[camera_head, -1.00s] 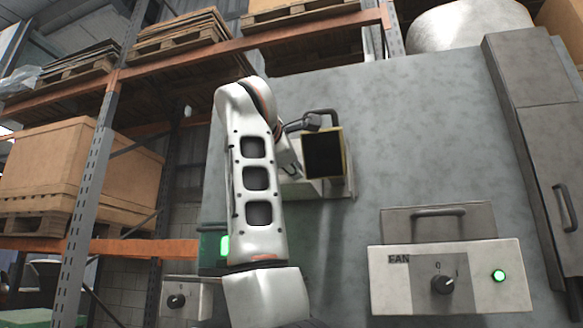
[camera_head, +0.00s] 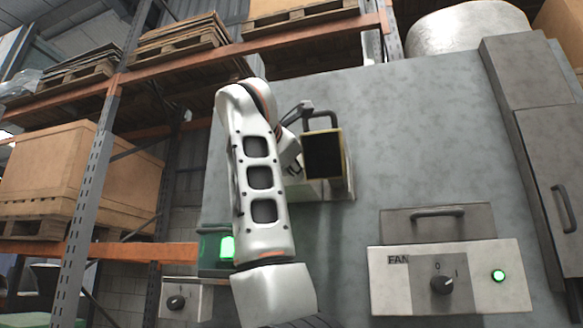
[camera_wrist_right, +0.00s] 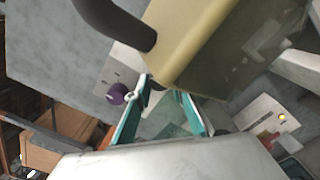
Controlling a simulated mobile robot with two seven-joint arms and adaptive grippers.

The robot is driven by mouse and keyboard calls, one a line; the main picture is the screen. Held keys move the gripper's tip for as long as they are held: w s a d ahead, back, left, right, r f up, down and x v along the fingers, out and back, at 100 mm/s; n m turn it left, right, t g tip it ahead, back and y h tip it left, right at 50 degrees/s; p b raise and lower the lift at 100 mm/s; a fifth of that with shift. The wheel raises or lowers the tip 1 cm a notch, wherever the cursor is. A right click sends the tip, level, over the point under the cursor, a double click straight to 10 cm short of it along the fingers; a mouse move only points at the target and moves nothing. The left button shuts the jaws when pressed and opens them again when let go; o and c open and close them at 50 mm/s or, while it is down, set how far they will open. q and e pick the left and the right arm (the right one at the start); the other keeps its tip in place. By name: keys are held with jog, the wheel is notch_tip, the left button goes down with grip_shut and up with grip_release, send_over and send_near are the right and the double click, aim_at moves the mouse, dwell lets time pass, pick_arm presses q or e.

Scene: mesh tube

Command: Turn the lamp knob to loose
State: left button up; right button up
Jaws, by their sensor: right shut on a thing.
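The lamp (camera_head: 322,156) is a box with a yellow rim and dark face, mounted on the grey wall panel with a dark curved handle (camera_head: 320,115) above it. In the right wrist view the lamp's yellow casing (camera_wrist_right: 200,38) fills the top middle. My right gripper (camera_wrist_right: 164,88) has its teal fingers on either side of a small dark piece (camera_wrist_right: 156,86) at the lamp's edge, apparently the lamp knob, mostly hidden by casing and fingers. In the head view my right arm covers most of the gripper, left of the lamp. My left gripper is not in view.
A FAN box (camera_head: 450,277) with a dark knob and green light is at lower right. A small knob box (camera_head: 178,300) is at lower left. A purple knob (camera_wrist_right: 117,94) shows left of the fingers in the wrist view. Shelving stands at left.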

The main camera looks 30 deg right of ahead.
jog(key=shift+r, duration=0.15)
jog(key=o, duration=0.8)
jog(key=shift+o, duration=0.2)
jog(key=shift+d, duration=0.1)
